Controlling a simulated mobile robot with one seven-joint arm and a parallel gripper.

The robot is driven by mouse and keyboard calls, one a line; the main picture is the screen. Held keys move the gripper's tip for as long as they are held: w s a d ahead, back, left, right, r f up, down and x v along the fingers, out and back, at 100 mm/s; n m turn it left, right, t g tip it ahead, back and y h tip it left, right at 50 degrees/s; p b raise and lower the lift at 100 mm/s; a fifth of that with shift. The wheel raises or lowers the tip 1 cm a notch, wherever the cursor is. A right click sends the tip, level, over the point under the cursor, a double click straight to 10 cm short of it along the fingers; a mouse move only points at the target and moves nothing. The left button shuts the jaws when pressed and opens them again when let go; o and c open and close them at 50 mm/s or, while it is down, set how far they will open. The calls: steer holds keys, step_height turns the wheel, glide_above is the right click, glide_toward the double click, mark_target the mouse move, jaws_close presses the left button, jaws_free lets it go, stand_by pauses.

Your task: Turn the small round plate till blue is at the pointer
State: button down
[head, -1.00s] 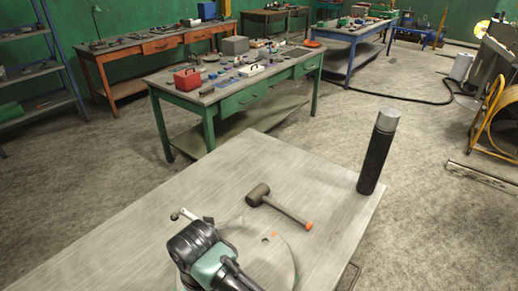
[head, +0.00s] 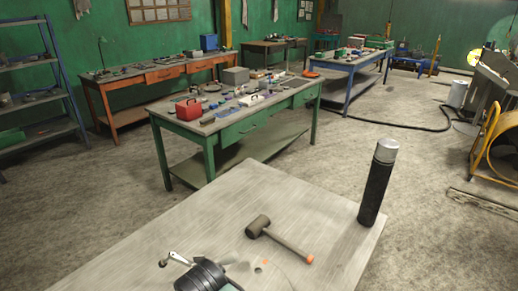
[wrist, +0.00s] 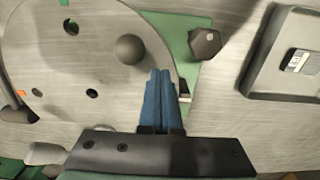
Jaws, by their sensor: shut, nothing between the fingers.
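The round grey plate (wrist: 55,60) fills the left of the wrist view, with a round knob (wrist: 130,49) near its right rim and several dark holes. An orange mark (wrist: 21,93) shows at its left and a green mark (wrist: 62,2) at its top. No blue mark shows. My gripper (wrist: 160,73) has its blue fingers shut and empty, tips just below the knob in the picture; whether they touch it I cannot tell. A green pointed piece (wrist: 186,40) shows at the plate's right rim; I cannot tell if it is the pointer. The head view mostly cuts off the plate.
A dark faceted knob (wrist: 205,42) and a grey tray (wrist: 255,85) lie to the right. A green workbench (head: 240,128) is farther back.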

steer(key=shift+a, duration=0.35)
steer(key=shift+r, duration=0.1)
step_height(320, 180, up, 9)
steer(key=p, duration=0.9)
